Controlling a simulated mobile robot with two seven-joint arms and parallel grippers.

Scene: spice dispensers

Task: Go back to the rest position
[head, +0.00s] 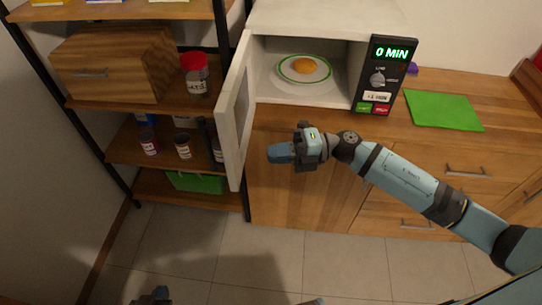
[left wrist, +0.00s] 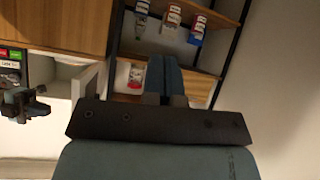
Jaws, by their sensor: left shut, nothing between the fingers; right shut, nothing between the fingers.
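My right gripper (head: 280,153) reaches in from the right in the head view. It is shut and empty, in front of the wooden counter below the open microwave (head: 259,90). My left gripper (head: 152,296) shows only as a dark tip at the bottom edge of the head view. In the left wrist view its blue fingers (left wrist: 165,76) are together with nothing between them. The right gripper also shows at the left of the left wrist view (left wrist: 27,105).
The microwave door (head: 235,115) stands open, close to my right gripper. A plate (head: 303,69) with orange food is inside. A shelf (head: 160,152) with several jars stands left. A green mat (head: 443,110) lies on the counter. The tiled floor in front is clear.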

